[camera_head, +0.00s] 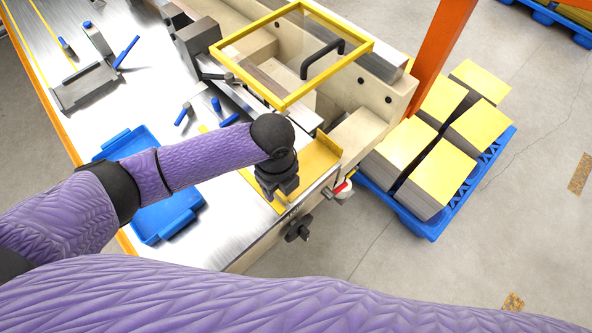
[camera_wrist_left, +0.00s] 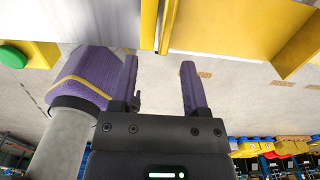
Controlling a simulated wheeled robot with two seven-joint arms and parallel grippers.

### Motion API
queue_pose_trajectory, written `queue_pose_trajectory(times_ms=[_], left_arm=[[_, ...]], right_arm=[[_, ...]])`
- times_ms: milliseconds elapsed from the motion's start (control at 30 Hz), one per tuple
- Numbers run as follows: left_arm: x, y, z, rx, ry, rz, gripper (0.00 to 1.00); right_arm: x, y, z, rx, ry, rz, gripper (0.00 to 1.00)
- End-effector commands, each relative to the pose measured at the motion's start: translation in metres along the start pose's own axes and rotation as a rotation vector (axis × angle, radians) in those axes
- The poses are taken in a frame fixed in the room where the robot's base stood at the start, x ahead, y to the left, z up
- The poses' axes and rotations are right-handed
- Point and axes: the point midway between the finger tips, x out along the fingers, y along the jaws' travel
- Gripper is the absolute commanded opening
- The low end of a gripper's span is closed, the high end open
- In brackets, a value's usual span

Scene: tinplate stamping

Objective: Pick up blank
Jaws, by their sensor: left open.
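My left gripper (camera_head: 278,188) points down beside a yellow tray-like surface (camera_head: 318,158) at the near end of the machine bed. In the left wrist view the two fingers of my left gripper (camera_wrist_left: 160,68) are apart with nothing between them. A thin yellow edge (camera_wrist_left: 165,28) and a yellow plate (camera_wrist_left: 149,22) show just beyond the fingertips; I cannot tell whether either is the blank. Stacks of yellow-topped sheets (camera_head: 403,143) stand on a blue pallet at the right in the head view. My right gripper is not in view.
A yellow-framed clear guard (camera_head: 365,52) with a black handle stands over the machine. A blue tray (camera_head: 160,222) lies on the metal table under my left arm. Blue-handled tools (camera_head: 183,114) lie nearby. Open floor lies front right.

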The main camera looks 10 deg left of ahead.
Motion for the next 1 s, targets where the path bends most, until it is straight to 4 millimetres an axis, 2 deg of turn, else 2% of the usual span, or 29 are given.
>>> queue_pose_trajectory(times_ms=[33,100,200,433,467,733,1000], left_arm=[[0.014,-0.001,-0.001,-0.001,0.001,0.004,0.59],[0.029,-0.004,-0.001,0.0,0.0,0.004,0.59],[0.042,-0.004,0.0,-0.001,0.0,0.003,0.59],[0.044,-0.004,0.0,0.001,-0.002,0.0,0.59],[0.044,-0.004,0.0,0.0,-0.002,0.001,0.57],[0.044,-0.004,0.0,0.0,-0.002,0.001,0.0],[0.044,-0.004,0.0,0.0,-0.002,0.001,0.0]], right_arm=[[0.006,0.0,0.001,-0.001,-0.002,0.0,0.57],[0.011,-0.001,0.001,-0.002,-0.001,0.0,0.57],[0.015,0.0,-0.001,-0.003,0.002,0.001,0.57],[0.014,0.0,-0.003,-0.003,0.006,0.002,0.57],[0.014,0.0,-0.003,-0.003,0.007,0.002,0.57],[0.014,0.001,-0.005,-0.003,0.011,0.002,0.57],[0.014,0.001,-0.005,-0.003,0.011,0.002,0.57]])
